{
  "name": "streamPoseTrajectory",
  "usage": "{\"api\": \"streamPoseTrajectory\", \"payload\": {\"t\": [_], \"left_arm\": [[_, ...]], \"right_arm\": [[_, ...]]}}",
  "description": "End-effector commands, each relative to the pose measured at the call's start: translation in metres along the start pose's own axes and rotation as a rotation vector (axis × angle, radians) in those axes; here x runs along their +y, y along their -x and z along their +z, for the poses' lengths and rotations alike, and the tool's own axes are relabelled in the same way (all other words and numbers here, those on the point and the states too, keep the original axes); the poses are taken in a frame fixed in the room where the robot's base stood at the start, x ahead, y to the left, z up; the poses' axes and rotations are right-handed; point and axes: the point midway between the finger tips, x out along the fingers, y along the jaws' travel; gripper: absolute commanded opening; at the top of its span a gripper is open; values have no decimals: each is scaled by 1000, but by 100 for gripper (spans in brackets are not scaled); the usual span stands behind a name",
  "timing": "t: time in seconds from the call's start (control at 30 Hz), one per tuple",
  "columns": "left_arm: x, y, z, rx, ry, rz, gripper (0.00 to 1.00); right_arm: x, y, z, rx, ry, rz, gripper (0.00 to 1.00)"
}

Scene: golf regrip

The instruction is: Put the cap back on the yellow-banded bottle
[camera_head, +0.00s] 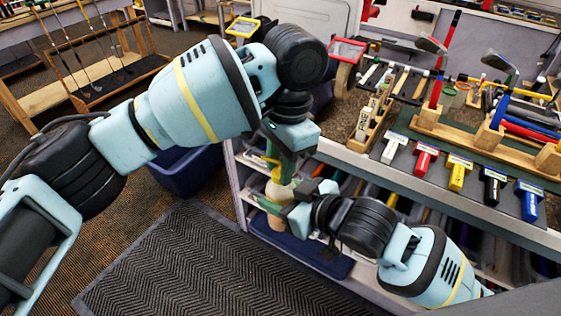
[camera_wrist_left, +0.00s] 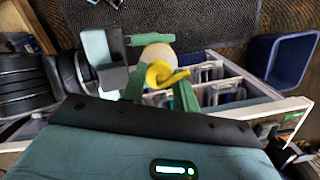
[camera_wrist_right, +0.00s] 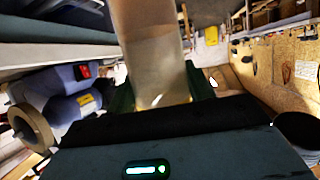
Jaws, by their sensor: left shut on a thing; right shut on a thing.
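The bottle (camera_head: 277,191) is pale and translucent. My right gripper (camera_head: 288,197) is shut around its body beside the front of the bench. In the right wrist view the bottle (camera_wrist_right: 150,45) stands between the green fingers (camera_wrist_right: 162,92). In the head view the cap (camera_head: 272,161) is a small yellow piece above the bottle, partly hidden by my left gripper (camera_head: 285,165). I cannot tell whether cap and bottle touch. The bottle's band is not clear.
The workbench (camera_head: 400,165) holds a row of coloured grips (camera_head: 425,160), a wooden club rack (camera_head: 480,140) and tools. A blue bin (camera_head: 188,172) stands on the floor behind my left arm. A dark mat (camera_head: 220,265) covers the floor in front.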

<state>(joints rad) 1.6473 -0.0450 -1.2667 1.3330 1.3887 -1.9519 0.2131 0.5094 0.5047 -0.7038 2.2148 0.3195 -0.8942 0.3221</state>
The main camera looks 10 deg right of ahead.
Motion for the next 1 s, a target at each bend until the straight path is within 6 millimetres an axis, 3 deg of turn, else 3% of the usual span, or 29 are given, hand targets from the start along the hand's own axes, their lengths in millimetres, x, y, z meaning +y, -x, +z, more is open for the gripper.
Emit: {"api": "streamPoseTrajectory", "payload": {"t": [1.0], "left_arm": [[-3,0,-2,4,-1701,-203,9]], "right_arm": [[0,0,0,0,0,-1,0]]}}
